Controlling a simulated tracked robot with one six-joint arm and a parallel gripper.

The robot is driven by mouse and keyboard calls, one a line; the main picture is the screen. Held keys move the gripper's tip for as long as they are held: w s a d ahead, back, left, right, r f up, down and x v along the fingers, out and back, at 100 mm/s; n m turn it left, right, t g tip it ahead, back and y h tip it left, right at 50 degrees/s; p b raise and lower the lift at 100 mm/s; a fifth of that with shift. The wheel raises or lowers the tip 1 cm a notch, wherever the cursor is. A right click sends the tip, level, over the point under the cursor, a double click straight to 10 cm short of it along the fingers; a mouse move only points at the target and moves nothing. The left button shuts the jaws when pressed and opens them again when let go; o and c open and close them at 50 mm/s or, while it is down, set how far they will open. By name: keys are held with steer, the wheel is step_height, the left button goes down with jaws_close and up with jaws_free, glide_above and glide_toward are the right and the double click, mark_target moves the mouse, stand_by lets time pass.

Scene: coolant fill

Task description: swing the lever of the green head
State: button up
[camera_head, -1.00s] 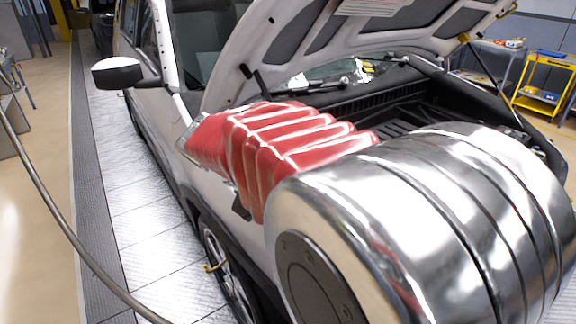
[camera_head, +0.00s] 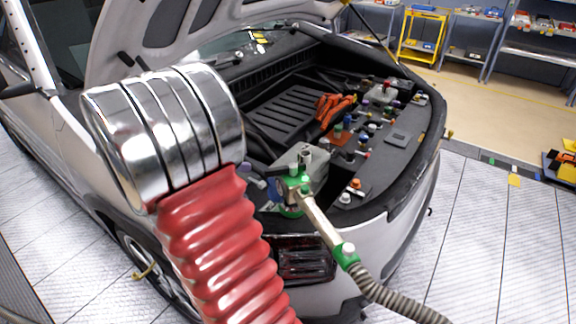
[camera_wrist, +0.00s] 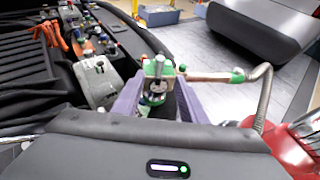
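The green head (camera_head: 292,192) is at the front edge of the open engine bay, joined to a pale pipe (camera_head: 322,222) with a green fitting and a ribbed hose (camera_head: 398,302) at its outer end. In the wrist view the green head (camera_wrist: 154,88) stands upright between the two purple fingers of my gripper (camera_wrist: 157,104). The fingers are apart, one on each side of it; I cannot tell whether they touch it. I cannot make out the lever clearly. My gripper is not visible in the head view, where my chrome and red arm covers the left front.
A grey block (camera_head: 314,163) sits close behind the head. Orange cables (camera_head: 334,110) and several small coloured caps fill the bay. The raised hood (camera_head: 190,25) hangs above. A yellow cart (camera_head: 421,35) and shelves stand at the back. The floor at right is mostly clear.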

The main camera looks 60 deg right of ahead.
mark_target(286, 166)
steer(key=x, duration=1.3)
steer(key=shift+s+d+f, duration=0.15)
steer(key=shift+s+f, duration=0.05)
steer(key=shift+s, duration=0.1)
steer(key=shift+c, duration=0.3)
jaws_close()
steer(key=shift+d, duration=0.15)
